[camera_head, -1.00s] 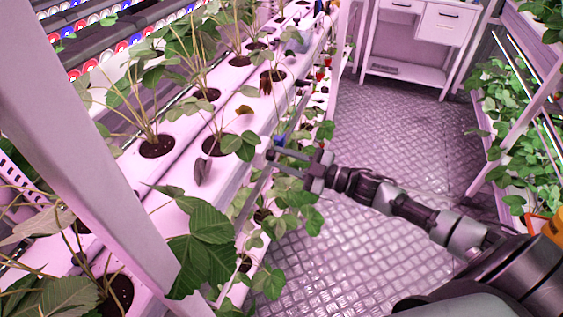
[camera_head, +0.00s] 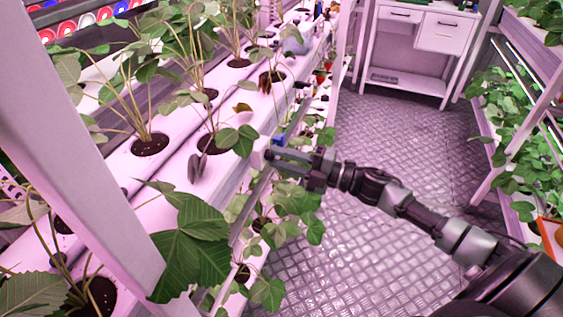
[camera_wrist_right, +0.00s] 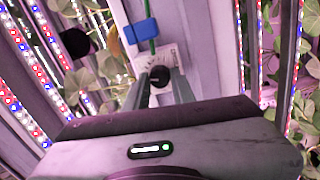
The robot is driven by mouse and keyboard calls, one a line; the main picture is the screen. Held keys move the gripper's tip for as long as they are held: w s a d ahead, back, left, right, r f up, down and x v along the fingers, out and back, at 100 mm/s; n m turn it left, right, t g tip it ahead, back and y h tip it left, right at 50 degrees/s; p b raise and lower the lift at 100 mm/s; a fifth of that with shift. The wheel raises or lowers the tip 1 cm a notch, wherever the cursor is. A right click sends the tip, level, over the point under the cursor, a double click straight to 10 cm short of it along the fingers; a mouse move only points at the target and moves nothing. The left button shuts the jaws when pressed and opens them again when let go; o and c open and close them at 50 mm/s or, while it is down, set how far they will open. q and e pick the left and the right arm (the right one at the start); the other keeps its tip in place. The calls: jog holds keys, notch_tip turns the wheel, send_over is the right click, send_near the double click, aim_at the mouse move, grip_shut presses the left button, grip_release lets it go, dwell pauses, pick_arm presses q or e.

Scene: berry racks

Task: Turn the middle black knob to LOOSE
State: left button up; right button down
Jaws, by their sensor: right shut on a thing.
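The black knob (camera_wrist_right: 160,76) shows in the right wrist view between the two grey fingers of my right gripper (camera_wrist_right: 159,82), below a white label (camera_wrist_right: 170,55) whose text I cannot read. The gripper is shut on this knob. In the head view my right gripper (camera_head: 271,157) reaches in from the right to the side of the white plant channel (camera_head: 232,157); the held knob is hard to make out there. Another black knob (camera_head: 302,84) sits farther along the rack side. My left gripper is not in view.
A blue clip (camera_wrist_right: 141,31) on a green line is just above the knob. Leaves (camera_head: 296,203) hang below my gripper. A white rack post (camera_head: 75,130) stands at left. The metal floor aisle (camera_head: 385,135) is clear, with a white cabinet (camera_head: 421,36) at its end.

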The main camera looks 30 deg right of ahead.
jog(key=shift+n, duration=0.5)
jog(key=c, duration=1.2)
grip_release()
jog(key=shift+o, duration=0.2)
jog(key=b+v, duration=0.1)
jog(key=v, duration=0.6)
jog(key=shift+s+d+b, duration=0.25)
jog(key=shift+s+b, duration=0.05)
jog(key=shift+f, duration=0.1)
